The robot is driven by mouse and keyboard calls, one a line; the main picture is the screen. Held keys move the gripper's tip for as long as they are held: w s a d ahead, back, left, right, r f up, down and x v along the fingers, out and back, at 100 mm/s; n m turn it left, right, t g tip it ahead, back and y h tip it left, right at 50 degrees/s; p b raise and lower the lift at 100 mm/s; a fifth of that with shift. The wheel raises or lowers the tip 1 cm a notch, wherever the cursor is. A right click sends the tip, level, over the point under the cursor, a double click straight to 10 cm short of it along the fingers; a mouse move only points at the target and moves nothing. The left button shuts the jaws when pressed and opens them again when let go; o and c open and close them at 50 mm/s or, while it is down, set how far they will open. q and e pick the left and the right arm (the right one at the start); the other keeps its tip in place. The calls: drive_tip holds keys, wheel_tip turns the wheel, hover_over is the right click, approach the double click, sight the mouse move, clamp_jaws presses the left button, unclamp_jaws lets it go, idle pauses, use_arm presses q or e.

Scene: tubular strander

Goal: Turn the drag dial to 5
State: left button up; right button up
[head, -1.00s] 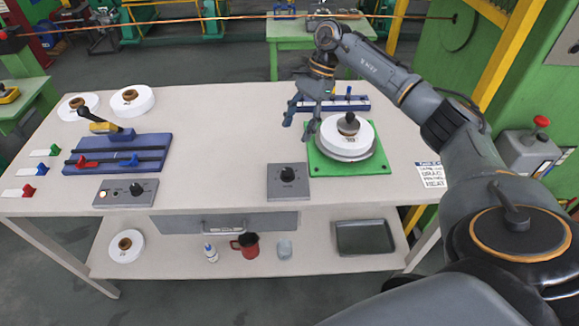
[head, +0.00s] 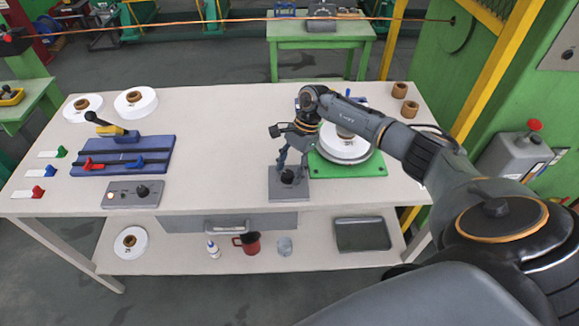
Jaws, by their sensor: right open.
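A grey box (head: 289,190) with a black dial knob (head: 288,177) stands near the front middle of the table, left of the green plate (head: 347,170). Its markings are too small to read, so I cannot tell the dial's setting. My right gripper (head: 290,166) is open, pointing down just above and behind the knob, its fingers close to it. I cannot tell whether they touch it. My left gripper is out of view.
A white spool (head: 343,151) sits on the green plate, partly hidden by my right arm. A second grey control box (head: 133,195) with a knob and a blue fixture (head: 122,158) stand at the left. The table's middle left is clear.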

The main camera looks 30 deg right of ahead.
drive_tip(key=shift+f, duration=0.1)
drive_tip(key=c, duration=1.1)
drive_tip(key=shift+c, duration=0.2)
